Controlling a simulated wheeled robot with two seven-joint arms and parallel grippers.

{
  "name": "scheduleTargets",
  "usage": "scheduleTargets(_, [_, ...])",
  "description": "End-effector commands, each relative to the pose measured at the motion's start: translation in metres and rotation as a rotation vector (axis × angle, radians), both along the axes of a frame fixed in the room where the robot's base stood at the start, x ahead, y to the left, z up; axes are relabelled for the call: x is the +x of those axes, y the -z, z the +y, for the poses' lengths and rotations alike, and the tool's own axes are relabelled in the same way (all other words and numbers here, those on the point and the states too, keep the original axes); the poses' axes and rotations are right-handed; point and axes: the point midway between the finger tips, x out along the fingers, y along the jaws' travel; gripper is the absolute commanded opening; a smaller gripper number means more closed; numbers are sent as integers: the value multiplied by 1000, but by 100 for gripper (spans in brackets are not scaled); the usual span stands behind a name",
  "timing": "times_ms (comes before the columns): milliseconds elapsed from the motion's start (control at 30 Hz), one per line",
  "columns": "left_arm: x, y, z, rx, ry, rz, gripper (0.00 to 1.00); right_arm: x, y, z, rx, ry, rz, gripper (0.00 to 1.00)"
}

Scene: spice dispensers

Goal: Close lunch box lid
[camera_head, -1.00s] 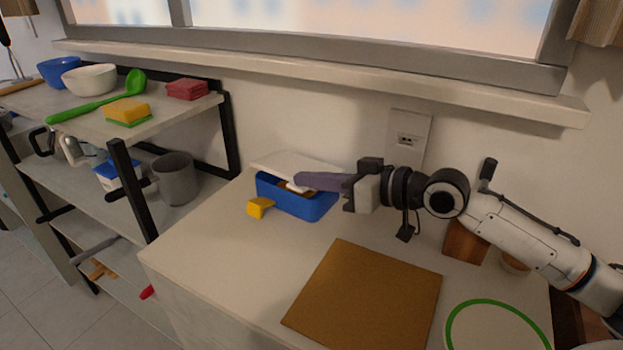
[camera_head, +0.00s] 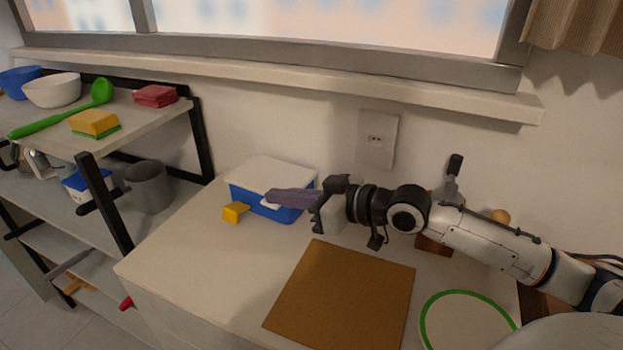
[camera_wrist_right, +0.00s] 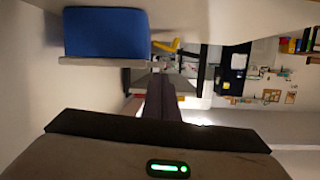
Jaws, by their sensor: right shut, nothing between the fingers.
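The blue lunch box (camera_head: 246,200) stands on the counter by the wall, at the middle of the head view. Its white lid (camera_head: 273,174) lies flat across the top. My left gripper is out of view.
A brown board (camera_head: 340,300) lies on the counter in front, beside a white plate with a green rim (camera_head: 468,325). A shelf on the left holds bowls, a green ladle (camera_head: 60,116) and sponges (camera_head: 95,123). The wall is close behind the box.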

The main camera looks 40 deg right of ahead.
Motion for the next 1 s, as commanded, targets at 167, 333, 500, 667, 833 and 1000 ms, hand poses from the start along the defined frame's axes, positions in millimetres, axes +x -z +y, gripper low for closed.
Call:
scheduleTargets(167, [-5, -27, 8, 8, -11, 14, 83, 2, -39, 2, -1, -4, -7, 0])
scheduleTargets(333, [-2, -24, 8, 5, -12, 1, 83, -17, -35, -7, -5, -3, -3, 0])
scheduleTargets(500, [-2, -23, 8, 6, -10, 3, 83, -33, -40, -15, -4, -2, -3, 0])
scheduleTargets(667, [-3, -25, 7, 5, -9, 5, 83, -46, -45, -20, -2, -5, -4, 0])
scheduleTargets(833, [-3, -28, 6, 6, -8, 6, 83, -58, -49, -27, -1, -2, -3, 0])
scheduleTargets(1000, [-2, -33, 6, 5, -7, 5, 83, -69, -52, -31, 0, -5, -3, 0])
